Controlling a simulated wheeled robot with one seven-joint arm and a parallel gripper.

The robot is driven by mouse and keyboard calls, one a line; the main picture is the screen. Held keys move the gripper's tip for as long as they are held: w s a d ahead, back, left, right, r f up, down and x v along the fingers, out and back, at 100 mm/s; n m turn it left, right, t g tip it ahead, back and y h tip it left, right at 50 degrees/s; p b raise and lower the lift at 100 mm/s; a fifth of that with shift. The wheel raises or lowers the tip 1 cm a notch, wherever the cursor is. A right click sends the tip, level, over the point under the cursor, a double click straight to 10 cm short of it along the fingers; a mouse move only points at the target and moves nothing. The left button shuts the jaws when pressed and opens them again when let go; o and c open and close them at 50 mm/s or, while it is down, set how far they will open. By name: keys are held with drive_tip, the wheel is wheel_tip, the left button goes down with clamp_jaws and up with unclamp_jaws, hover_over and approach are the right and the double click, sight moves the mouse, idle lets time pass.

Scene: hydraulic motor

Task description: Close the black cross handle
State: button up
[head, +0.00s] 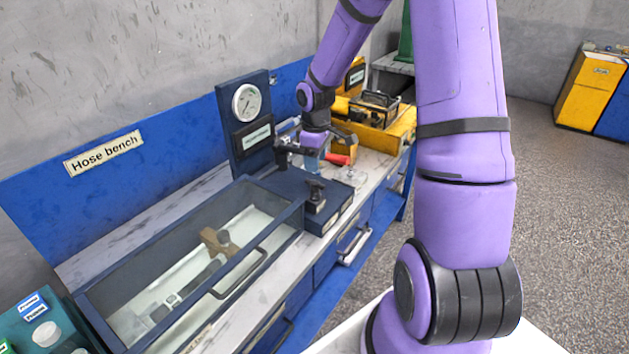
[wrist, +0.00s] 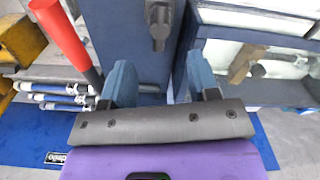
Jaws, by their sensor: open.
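The black handle (head: 315,192) stands upright on the front part of the dark blue block beside the glass-lidded tank. Its cross shape is hard to make out. In the wrist view it shows at the top centre (wrist: 160,22), beyond my fingertips. My gripper (wrist: 161,82) is open and empty, with its two blue fingers apart. In the head view my gripper (head: 313,157) points down over the back of the block, behind the handle and apart from it.
A red lever (wrist: 66,38) lies close to my left finger in the wrist view. A gauge panel (head: 247,105) stands behind the block. The glass-lidded tank (head: 150,203) is at left, and yellow cases (head: 400,128) are beyond on the bench.

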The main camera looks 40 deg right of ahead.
sight(315, 182)
wheel_tip(315, 182, down, 8)
idle(0.4)
drive_tip(key=c, duration=0.9)
